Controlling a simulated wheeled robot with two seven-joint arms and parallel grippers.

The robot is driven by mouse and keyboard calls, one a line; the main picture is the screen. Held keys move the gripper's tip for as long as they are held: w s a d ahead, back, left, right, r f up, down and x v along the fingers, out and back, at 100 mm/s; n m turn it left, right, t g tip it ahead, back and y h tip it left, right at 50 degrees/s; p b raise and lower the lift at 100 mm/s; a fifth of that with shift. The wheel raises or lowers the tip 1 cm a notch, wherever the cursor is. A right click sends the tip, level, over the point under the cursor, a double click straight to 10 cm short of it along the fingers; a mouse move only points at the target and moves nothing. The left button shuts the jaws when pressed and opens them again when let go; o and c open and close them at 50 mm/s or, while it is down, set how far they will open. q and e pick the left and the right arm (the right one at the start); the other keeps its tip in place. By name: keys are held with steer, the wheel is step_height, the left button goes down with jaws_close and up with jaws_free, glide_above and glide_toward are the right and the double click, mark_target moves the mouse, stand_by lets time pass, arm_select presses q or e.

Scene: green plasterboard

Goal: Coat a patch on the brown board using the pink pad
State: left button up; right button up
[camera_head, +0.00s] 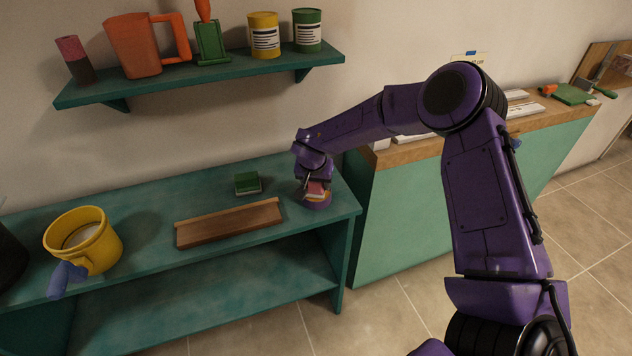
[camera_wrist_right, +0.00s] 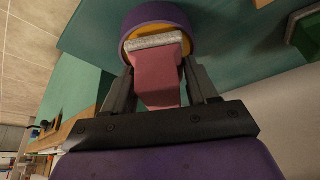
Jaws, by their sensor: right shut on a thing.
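My right gripper (camera_head: 314,176) is shut on the pink pad (camera_head: 315,188) above the right end of the teal bench. In the right wrist view the gripper (camera_wrist_right: 159,72) has the pink pad (camera_wrist_right: 157,78) between its fingers. The pad's pale, rough edge is at the mouth of a round purple dish (camera_wrist_right: 142,17) with a yellow-orange inside. I cannot tell whether it touches the contents. The dish (camera_head: 318,205) stands on the bench right of the brown board (camera_head: 230,224), which lies along the front. My left gripper is not in view.
A green block (camera_head: 247,183) sits behind the board. A yellow bucket (camera_head: 98,252) with a blue-handled item (camera_head: 66,279) stands at the left. A wall shelf (camera_head: 200,80) holds cans and a jug above. A wood-topped counter (camera_head: 400,155) stands at right.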

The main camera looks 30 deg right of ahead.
steer(key=shift+f, duration=0.45)
stand_by(0.3)
steer(key=shift+s+f+p, duration=0.1)
steer(key=shift+p, duration=0.25)
stand_by(1.6)
step_height(320, 180, up, 7)
steer(key=p, duration=0.8)
stand_by(0.4)
